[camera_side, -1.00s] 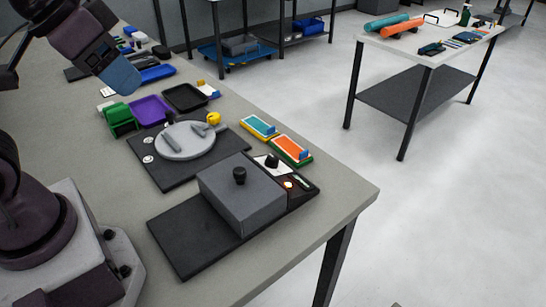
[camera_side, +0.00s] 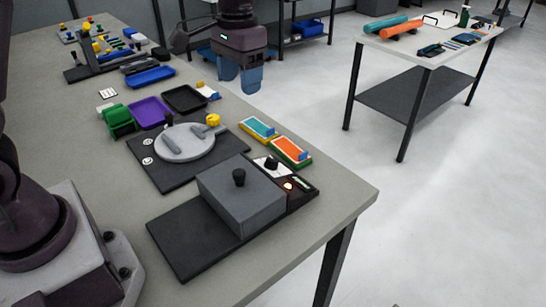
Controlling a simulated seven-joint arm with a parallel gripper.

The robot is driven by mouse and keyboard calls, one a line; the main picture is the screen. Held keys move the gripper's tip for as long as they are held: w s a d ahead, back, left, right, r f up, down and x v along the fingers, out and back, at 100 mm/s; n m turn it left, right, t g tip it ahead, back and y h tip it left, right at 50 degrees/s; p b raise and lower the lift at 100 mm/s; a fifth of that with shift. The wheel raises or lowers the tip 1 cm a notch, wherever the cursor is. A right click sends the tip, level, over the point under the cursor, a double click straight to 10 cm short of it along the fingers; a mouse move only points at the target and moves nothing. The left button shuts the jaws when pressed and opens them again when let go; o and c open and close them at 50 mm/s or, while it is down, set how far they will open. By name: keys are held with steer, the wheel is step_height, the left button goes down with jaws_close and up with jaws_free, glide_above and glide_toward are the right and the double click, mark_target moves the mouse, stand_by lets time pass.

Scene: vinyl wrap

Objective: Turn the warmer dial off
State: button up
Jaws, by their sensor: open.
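The warmer is a grey box (camera_side: 241,196) with a black knob on its lid, on a dark base plate (camera_side: 190,240) near the table's front corner. Which way the dial points is too small to tell. My gripper (camera_side: 240,86) hangs with its blue fingers downward and apart, empty, in the upper middle of the picture. It is well above and behind the warmer, apart from everything.
Two colored card boxes, blue-topped (camera_side: 259,129) and orange-topped (camera_side: 290,151), sit beside the panel. A round grey plate (camera_side: 185,142) on a dark mat is behind the warmer. Purple (camera_side: 150,111) and black (camera_side: 185,98) trays stand farther back. The table's front left is fairly clear.

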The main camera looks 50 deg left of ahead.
steer(key=w+f+g, duration=0.2)
steer(key=w+f, duration=0.6)
steer(key=g, duration=0.2)
glide_toward(272, 159)
steer(key=x, duration=0.9)
steer(key=shift+f, duration=0.3)
steer(key=c, duration=0.9)
